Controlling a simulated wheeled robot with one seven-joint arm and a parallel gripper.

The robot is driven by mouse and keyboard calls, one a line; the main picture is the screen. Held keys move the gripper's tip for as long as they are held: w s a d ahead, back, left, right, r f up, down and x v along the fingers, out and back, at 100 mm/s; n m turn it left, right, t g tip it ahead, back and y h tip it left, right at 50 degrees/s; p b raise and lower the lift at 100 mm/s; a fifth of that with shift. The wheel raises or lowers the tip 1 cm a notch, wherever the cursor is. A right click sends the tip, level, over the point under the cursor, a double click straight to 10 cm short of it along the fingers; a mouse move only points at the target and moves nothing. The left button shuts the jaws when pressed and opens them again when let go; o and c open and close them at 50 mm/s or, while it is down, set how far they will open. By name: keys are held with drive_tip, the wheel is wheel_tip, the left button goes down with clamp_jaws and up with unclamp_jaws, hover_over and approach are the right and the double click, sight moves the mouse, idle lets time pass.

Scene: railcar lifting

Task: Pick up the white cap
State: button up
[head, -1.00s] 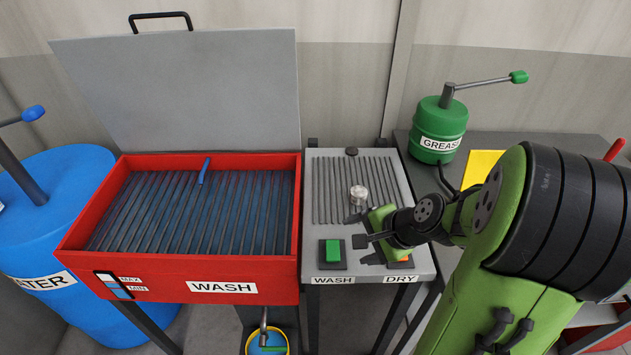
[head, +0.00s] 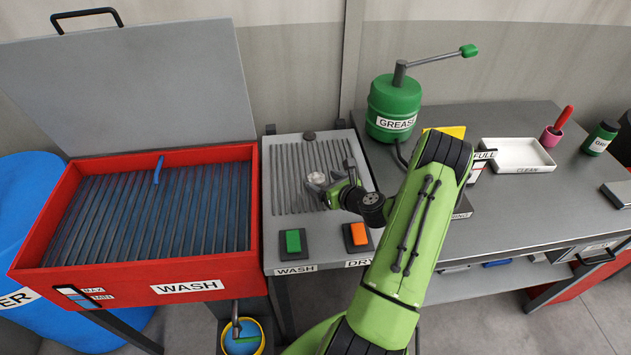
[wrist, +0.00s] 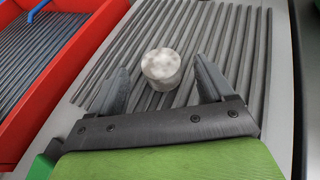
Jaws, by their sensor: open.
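The white cap (head: 317,180) is a short, pale whitish-silver cylinder standing on the ribbed grey drying plate. In the wrist view the cap (wrist: 161,68) appears centred between the two grey fingers of my gripper (wrist: 160,75), with a gap on each side. My gripper (head: 332,180) is open and empty, and reaches toward the cap from the right in the head view. One finger partly overlaps the cap's lower edge there. I cannot tell exactly how high the fingertips are above the plate.
The red wash basin (head: 170,272) with its raised lid is on the left. A green button (head: 293,241) and an orange button (head: 357,236) sit in front of the ribs. The green grease pump (head: 393,105) and a white tray (head: 517,154) are to the right.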

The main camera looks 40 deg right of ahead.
sight(316, 177)
drive_tip(key=x, duration=0.5)
drive_tip(key=shift+w+d+f, duration=0.1)
drive_tip(key=shift+w+f, duration=0.05)
drive_tip(key=shift+w, duration=0.2)
drive_tip(key=shift+s, duration=0.1)
drive_tip(key=shift+c, duration=0.2)
drive_tip(key=c, duration=1)
